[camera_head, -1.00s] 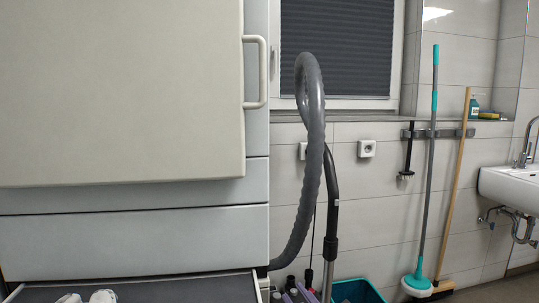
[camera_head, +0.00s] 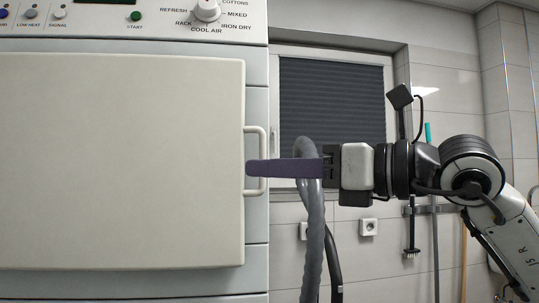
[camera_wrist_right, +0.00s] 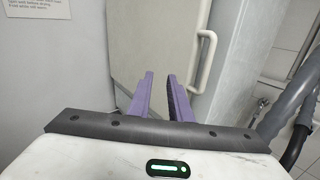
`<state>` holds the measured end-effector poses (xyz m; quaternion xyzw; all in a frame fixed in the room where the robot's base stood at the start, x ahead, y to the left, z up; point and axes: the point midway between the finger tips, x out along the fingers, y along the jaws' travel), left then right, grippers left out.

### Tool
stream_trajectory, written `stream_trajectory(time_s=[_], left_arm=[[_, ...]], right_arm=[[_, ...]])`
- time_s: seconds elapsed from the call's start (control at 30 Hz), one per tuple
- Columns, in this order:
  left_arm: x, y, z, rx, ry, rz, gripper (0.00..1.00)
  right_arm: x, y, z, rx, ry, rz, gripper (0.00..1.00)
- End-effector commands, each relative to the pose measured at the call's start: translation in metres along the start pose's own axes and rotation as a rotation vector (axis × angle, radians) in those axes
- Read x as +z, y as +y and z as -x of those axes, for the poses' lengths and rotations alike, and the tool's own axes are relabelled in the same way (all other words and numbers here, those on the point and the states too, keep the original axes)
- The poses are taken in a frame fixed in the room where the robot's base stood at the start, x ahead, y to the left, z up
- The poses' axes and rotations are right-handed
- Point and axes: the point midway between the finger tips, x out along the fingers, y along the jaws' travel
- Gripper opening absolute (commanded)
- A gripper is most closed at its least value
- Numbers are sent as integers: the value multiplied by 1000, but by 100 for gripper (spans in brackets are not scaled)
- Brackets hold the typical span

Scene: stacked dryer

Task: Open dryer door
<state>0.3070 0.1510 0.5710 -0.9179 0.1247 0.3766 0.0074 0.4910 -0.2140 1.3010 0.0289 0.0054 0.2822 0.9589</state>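The dryer door (camera_head: 120,160) is a large cream panel that looks shut against the dryer front. Its pale vertical bar handle (camera_head: 262,140) is on the door's right edge. My right gripper (camera_head: 250,168) comes in from the right with its purple fingers level, and they cross in front of the handle's middle in the head view. In the right wrist view the two fingers (camera_wrist_right: 160,76) are apart with nothing between them. There the handle (camera_wrist_right: 206,62) stands to the right of the right finger, outside the gap. I cannot tell whether finger and handle touch. My left gripper is not in view.
The dryer's control panel (camera_head: 150,18) with knob and buttons is above the door. A grey hose (camera_head: 314,235) rises close below and behind my right gripper. A window with a dark blind (camera_head: 330,100) and a tiled wall are behind.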

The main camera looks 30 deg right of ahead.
Motion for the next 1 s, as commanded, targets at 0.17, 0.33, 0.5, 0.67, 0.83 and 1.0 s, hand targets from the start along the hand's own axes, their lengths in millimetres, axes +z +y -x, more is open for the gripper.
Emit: stream_trajectory(time_s=[0.17, 0.33, 0.5, 0.67, 0.83, 1.0], left_arm=[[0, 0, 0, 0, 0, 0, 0], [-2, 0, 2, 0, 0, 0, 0], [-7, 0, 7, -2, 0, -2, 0], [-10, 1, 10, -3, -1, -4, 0], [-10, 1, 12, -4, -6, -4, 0], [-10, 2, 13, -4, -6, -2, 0]], right_arm=[[30, -51, 36, -233, -3, 63, 18], [34, -61, 32, -268, 0, 65, 18], [35, -68, 4, -264, 1, 65, 18], [35, -75, -25, -264, 1, 65, 18], [35, -81, -48, -263, 0, 64, 18], [34, -84, -57, -264, -1, 66, 18]])
